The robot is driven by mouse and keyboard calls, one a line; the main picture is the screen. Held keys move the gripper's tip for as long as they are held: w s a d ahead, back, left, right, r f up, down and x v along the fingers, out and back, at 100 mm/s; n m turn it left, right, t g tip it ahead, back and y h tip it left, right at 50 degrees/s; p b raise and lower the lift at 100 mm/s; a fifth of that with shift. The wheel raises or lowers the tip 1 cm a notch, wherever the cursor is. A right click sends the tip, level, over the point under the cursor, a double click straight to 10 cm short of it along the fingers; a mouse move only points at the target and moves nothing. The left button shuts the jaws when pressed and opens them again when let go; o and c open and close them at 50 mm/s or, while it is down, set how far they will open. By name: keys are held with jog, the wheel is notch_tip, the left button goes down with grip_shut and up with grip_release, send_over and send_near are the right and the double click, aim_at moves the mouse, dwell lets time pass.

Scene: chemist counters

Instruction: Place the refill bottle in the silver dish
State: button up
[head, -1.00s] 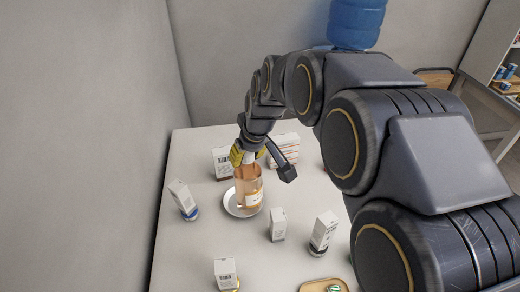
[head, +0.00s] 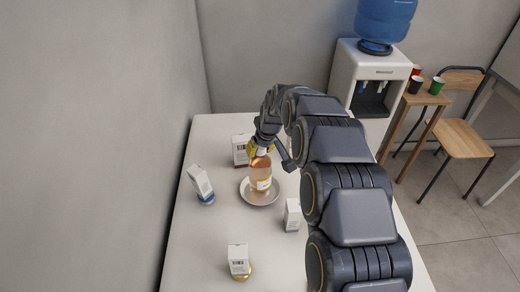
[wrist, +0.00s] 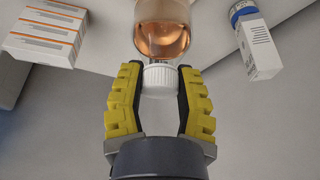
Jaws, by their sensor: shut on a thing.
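The refill bottle (head: 261,176) is orange and see-through with a pale label and a white cap. In the head view it is over the silver dish (head: 262,203), a round shallow plate, and leans slightly. I cannot tell whether its base touches the dish. My gripper (head: 260,149) is at the top of the bottle. In the wrist view its yellow fingers (wrist: 158,92) are shut around the white cap (wrist: 160,77), and the orange body (wrist: 163,40) extends past the fingertips. The dish does not show clearly in the wrist view.
A white box with a blue-based piece (head: 201,184) stands left of the dish. Other white boxes stand behind (head: 240,150), right (head: 292,214) and in front (head: 238,260). The table (head: 205,235) is bare between them. A water cooler (head: 372,85) stands beyond.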

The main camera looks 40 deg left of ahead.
jog(key=shift+a+f, duration=0.1)
jog(key=shift+f, duration=0.25)
jog(key=o, duration=1)
